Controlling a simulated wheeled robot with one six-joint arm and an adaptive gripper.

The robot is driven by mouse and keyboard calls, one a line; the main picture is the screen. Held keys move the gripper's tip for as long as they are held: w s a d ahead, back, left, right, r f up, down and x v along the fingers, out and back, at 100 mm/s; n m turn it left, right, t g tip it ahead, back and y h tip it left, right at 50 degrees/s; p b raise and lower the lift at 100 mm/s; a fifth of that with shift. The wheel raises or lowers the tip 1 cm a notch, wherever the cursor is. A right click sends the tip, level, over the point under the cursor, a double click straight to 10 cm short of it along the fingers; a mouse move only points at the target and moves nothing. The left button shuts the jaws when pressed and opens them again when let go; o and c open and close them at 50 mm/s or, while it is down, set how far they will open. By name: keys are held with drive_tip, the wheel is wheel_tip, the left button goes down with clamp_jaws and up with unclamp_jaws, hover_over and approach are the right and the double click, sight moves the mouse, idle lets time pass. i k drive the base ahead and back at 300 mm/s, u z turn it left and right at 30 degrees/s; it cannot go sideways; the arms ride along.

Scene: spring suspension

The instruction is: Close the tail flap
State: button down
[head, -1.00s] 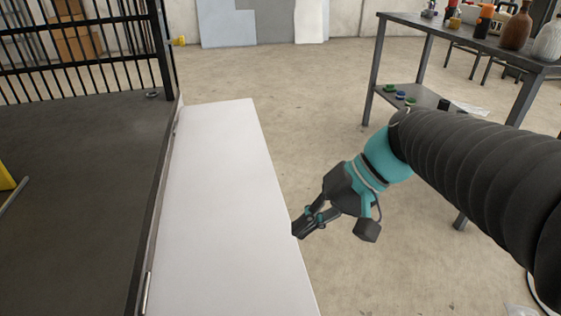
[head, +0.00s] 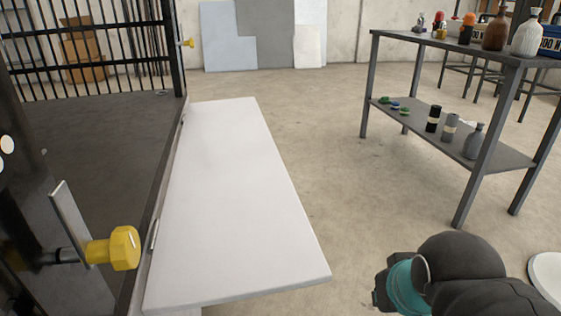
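The tail flap is a long white panel (head: 225,190) that lies folded down, about level, along the edge of the dark bed (head: 95,135). Its hinge side runs along the bed's metal edge on the left. Its near end shows at the bottom of the head view. My gripper (head: 382,289) is at the bottom right, to the right of the flap's near corner and apart from it in the picture. Only a dark part of it shows past the teal wrist; its fingers are hidden, so I cannot tell whether it is open.
A yellow knob (head: 122,248) on a dark post stands at the near left, and another yellow knob (head: 188,43) is on the far barred frame. A metal shelf table (head: 455,150) with bottles and cans stands at the right. Floor between flap and table is clear.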

sight(233, 223)
drive_tip(key=z, duration=1.55)
drive_tip(key=i, duration=1.3)
drive_tip(key=u, duration=2.15)
